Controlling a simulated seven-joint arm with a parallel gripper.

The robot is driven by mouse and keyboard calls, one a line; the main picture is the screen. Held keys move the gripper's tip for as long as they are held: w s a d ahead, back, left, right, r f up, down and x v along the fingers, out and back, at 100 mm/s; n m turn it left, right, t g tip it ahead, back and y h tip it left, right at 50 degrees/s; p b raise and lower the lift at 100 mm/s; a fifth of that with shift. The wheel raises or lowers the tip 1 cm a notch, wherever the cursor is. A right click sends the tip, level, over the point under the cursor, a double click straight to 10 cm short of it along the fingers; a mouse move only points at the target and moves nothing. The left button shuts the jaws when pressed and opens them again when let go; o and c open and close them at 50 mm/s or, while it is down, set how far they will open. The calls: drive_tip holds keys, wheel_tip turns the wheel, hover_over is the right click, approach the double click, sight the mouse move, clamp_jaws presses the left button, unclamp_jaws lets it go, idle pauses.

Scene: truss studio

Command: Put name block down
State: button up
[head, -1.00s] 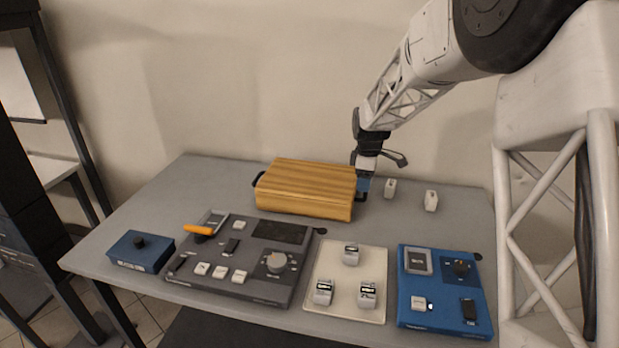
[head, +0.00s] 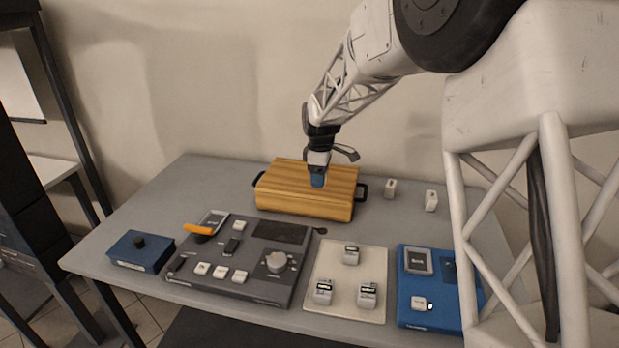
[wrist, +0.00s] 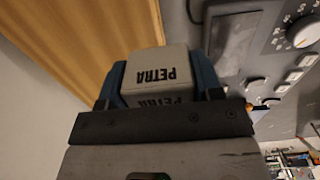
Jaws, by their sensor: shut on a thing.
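My gripper (head: 318,181) is over the wooden box (head: 283,203) in the head view, and its blue fingers are shut on a name block. In the wrist view the name block (wrist: 158,72) is light grey, reads "PETRA" and sits between the blue fingers. The head view hardly shows the held block; it is hidden by the fingers. Three other name blocks stand on a cream tray (head: 347,316): one at the back (head: 351,254), one front left (head: 323,292) and one front right (head: 367,294).
Two pale blocks stand right of the box, one nearer (head: 390,188) and one farther right (head: 431,200). A dark grey control panel (head: 205,285), a blue panel (head: 420,318) and a small blue box (head: 140,252) occupy the front. The table's back left is clear.

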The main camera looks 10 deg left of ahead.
drive_tip(key=shift+w+a+f, duration=0.25)
drive_tip(key=shift+w+a, duration=0.8)
drive_tip(key=shift+w, duration=1.4)
drive_tip(key=shift+w+a+f, duration=0.25)
drive_tip(key=shift+w+a, duration=0.85)
drive_tip(key=shift+w, duration=1.35)
drive_tip(key=shift+w+a+f, duration=0.25)
drive_tip(key=shift+w+a, duration=0.8)
drive_tip(key=shift+w, duration=1.4)
drive_tip(key=shift+f, duration=0.1)
drive_tip(key=shift+f, duration=1.65)
drive_tip(key=shift+f, duration=0.15)
drive_tip(key=o, duration=0.9)
